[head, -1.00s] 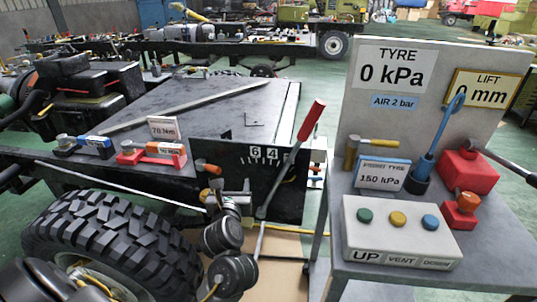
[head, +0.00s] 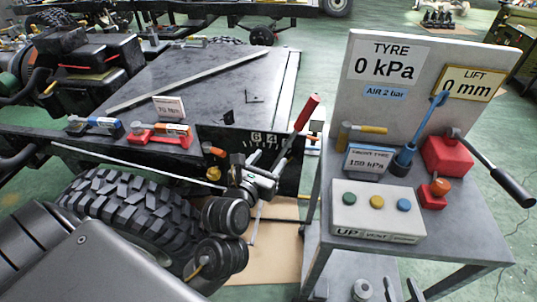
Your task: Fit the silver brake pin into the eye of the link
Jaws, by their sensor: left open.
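My left gripper (head: 262,178) is open beside the black chassis side plate, close to the lower shaft of a lever with a red handle (head: 307,113). The gripper covers the lower part of that shaft. A thin pale rod (head: 253,228) shows below the gripper, and a dark bar crosses near it. I cannot tell whether either is the link, and I cannot make out its eye. I cannot pick out the silver brake pin; it may be hidden by the gripper or too small to see. My right gripper is not in view.
Red and blue tools rest on the chassis edge (head: 65,137). A grey trolley (head: 462,232) on the right carries a button box (head: 377,222) and sign panel. Cardboard (head: 280,262) covers the floor between.

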